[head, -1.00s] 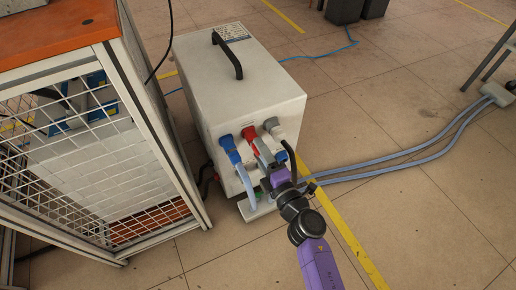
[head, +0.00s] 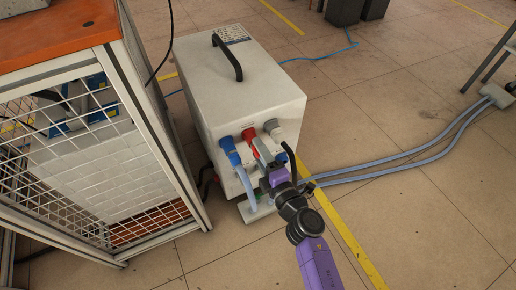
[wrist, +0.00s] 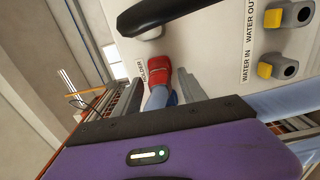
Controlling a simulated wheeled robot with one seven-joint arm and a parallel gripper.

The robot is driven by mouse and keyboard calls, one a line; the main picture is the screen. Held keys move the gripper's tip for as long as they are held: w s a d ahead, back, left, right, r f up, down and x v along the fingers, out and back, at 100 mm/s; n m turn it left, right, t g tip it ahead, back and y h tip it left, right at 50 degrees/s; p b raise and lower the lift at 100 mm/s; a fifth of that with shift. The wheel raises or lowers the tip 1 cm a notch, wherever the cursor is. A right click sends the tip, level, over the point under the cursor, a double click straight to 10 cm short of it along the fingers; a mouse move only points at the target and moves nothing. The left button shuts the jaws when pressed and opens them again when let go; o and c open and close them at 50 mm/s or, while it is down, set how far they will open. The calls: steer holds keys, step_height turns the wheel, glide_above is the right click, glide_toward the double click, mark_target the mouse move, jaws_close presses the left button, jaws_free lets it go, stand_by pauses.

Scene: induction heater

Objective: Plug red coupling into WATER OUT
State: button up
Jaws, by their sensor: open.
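The red coupling (head: 249,133) is at the front panel of the white machine (head: 238,85). In the wrist view the red coupling (wrist: 158,85) sits at the label HOLDER, with a blue hose below it. My gripper (head: 263,149) is open in front of it. In the wrist view its two fingers (wrist: 160,88) stand apart, one on each side of the coupling and hose; contact cannot be told. The WATER OUT port (wrist: 296,15) with a yellow tab is at the upper right, and looks empty. The WATER IN port (wrist: 284,67) is below it.
A black handle (wrist: 165,15) crosses the wrist view's top. A mesh cage (head: 75,160) stands left.

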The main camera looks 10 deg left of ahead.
steer(key=shift+c, duration=0.2)
stand_by(0.5)
jaws_close()
steer(key=shift+s, duration=0.1)
stand_by(1.2)
steer(key=shift+p+v, duration=1.2)
steer(key=shift+v, duration=1.7)
steer(key=shift+d, duration=0.1)
